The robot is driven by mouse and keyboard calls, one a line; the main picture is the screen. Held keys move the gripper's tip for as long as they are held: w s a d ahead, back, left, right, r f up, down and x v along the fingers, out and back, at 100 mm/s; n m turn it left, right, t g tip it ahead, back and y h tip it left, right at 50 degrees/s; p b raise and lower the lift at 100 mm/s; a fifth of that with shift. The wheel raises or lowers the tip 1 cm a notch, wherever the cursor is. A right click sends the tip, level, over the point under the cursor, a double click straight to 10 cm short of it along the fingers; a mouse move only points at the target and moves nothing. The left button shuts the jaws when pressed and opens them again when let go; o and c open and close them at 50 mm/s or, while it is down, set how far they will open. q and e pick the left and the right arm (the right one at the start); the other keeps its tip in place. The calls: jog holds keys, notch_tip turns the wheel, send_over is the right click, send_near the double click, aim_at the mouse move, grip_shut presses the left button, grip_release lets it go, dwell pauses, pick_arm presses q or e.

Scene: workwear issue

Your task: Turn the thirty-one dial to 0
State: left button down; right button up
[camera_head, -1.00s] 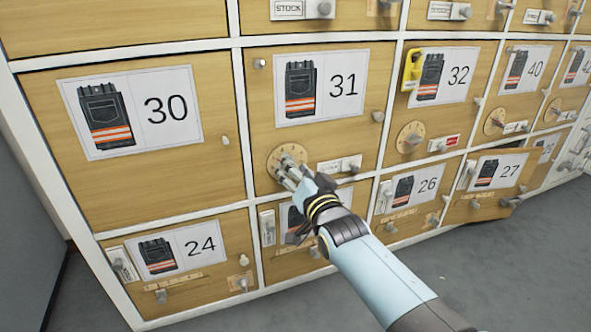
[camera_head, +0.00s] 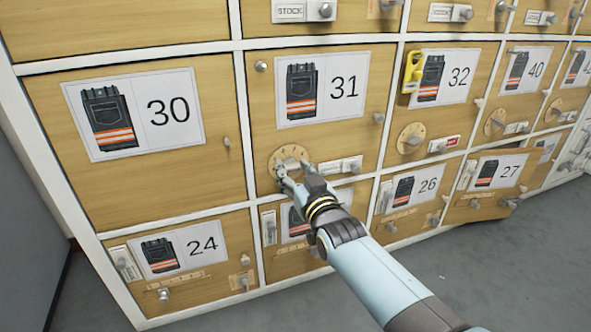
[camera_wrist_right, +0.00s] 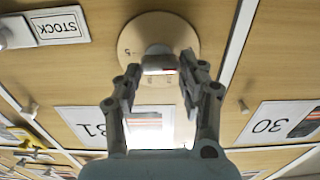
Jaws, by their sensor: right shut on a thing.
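The thirty-one dial (camera_head: 281,153) is a round tan disc at the lower left of the wooden door marked 31 (camera_head: 345,124). My right gripper (camera_head: 287,171) is at the dial, shut on its grey knob (camera_head: 292,163). In the right wrist view, the dial (camera_wrist_right: 136,34) appears at the top, with the knob (camera_wrist_right: 158,61) between the fingertips of the gripper (camera_wrist_right: 160,72). The fingers cover part of the dial in the head view, and I cannot read which mark the knob points to. My left gripper is not in view.
A STOCK plate with a grey slider (camera_head: 350,165) sits right of the dial. Door 32 has a similar dial (camera_head: 409,139) and a yellow piece (camera_head: 411,72). Door 27 (camera_head: 487,205) stands slightly ajar. Grey floor (camera_head: 480,270) is clear at lower right.

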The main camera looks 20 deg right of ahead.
jog(key=shift+a+n, duration=0.1)
jog(key=shift+n, duration=0.7)
jog(key=shift+f, duration=0.1)
jog(key=o, duration=1.2)
jog(key=shift+c, duration=0.2)
jog(key=s, duration=1.2)
jog(key=shift+d, duration=0.25)
